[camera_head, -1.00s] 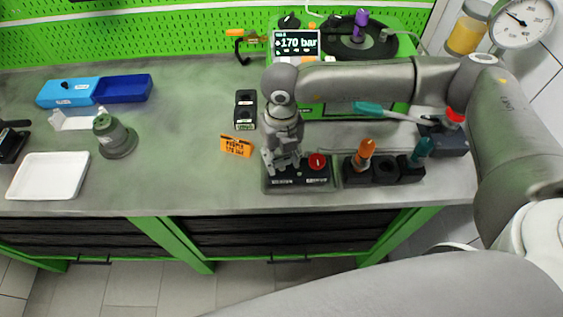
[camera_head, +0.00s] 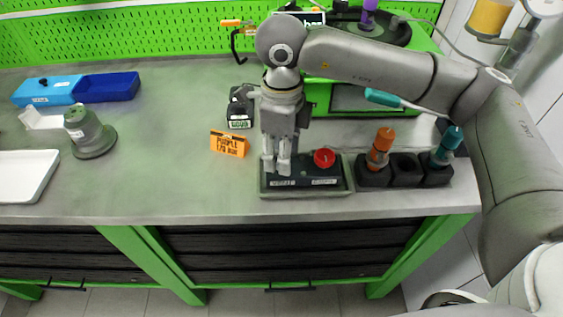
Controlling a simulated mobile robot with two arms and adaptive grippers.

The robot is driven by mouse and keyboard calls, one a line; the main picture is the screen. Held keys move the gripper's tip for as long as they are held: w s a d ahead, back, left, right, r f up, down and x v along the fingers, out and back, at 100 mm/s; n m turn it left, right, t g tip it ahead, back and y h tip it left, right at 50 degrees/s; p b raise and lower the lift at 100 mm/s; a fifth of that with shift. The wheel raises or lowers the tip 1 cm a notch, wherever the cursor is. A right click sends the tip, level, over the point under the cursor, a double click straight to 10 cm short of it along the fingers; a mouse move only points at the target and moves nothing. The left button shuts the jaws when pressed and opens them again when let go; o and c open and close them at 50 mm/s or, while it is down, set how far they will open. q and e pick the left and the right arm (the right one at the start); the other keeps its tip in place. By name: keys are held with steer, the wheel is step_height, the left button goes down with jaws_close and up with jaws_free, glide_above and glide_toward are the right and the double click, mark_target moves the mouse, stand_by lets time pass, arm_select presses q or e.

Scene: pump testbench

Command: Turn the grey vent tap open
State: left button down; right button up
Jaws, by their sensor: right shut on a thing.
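My right gripper (camera_head: 277,168) points down over the left half of a dark panel (camera_head: 343,183) at the front of the bench. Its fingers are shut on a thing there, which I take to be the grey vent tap. The fingers hide the tap, so its turn position cannot be told. A red knob (camera_head: 324,158) sits on the same panel just right of the fingers, apart from them. Two small labels show on the panel's front edge. My left gripper is not in view.
An orange sign (camera_head: 229,144) stands left of the panel. A black holder (camera_head: 404,168) with orange-handled (camera_head: 383,141) and teal-handled (camera_head: 448,142) tools stands close on the right. A dark block (camera_head: 240,108) is behind. The bench between the sign and the grey flanged part (camera_head: 90,134) is clear.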

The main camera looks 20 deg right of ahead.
steer(key=shift+n+b, duration=1.65)
steer(key=shift+n, duration=0.15)
steer(key=o, duration=1)
step_height(320, 180, up, 12)
steer(key=shift+r, duration=0.1)
